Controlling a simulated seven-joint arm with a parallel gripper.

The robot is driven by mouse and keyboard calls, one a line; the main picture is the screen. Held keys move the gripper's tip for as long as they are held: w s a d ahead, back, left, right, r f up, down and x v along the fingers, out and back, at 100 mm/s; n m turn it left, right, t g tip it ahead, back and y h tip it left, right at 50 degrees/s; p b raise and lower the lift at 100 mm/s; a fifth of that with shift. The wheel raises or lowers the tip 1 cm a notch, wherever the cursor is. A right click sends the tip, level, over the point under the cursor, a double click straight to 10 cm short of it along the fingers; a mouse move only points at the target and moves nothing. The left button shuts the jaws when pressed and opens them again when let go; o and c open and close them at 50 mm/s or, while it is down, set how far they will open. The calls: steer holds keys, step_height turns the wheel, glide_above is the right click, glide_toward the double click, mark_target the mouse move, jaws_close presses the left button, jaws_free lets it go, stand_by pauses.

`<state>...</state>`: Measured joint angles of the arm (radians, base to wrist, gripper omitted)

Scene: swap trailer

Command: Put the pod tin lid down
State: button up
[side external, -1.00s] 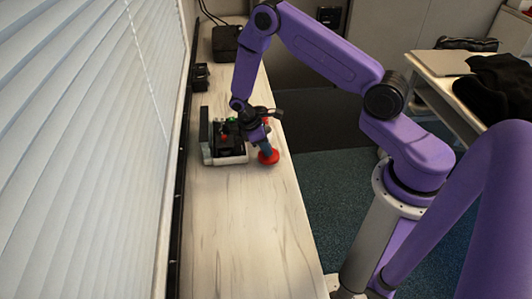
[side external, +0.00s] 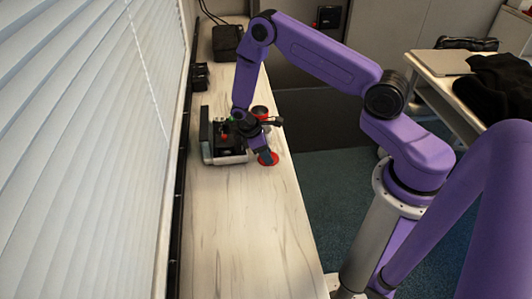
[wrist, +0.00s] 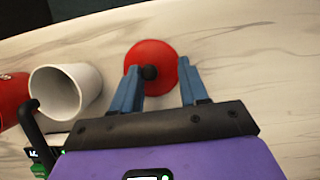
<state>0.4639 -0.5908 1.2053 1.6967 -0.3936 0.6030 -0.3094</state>
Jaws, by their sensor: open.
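The pod tin lid (side external: 268,160) is a red disc lying on the pale wooden counter, partly hidden by my gripper in the side view. In the wrist view the lid (wrist: 151,57) shows its black knob (wrist: 149,72). My gripper (wrist: 160,66) is open, its blue fingers on either side of the knob, which is closer to the left finger. In the side view my gripper (side external: 266,153) is right at the lid. A red tin (wrist: 12,98) is cut off at the wrist view's left edge.
A white cup (wrist: 68,90) stands beside the red tin. A black machine with a light base (side external: 225,158) is left of my gripper. Black items (side external: 227,41) are at the counter's far end. The near counter (side external: 235,220) is clear; blinds (side external: 90,130) border its left.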

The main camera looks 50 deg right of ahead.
steer(key=a+r+t, duration=0.1)
steer(key=a+r, duration=0.3)
steer(key=r, duration=0.5)
steer(key=a+r, duration=0.5)
steer(key=r, duration=0.4)
steer(key=s+a+r+n+t+y, duration=0.1)
steer(key=s+a+r, duration=0.2)
steer(key=s+r, duration=0.35)
steer(key=s+a+r+n+t+y, duration=0.15)
steer(key=s+r, duration=0.25)
steer(key=s, duration=0.6)
steer(key=s+d+r, duration=0.1)
steer(key=s+r, duration=0.1)
steer(key=s, duration=0.8)
steer(key=shift+s+d+r+n+y, duration=0.2)
steer(key=shift+d+r+n+y, duration=0.1)
steer(key=shift+d+n+y, duration=0.15)
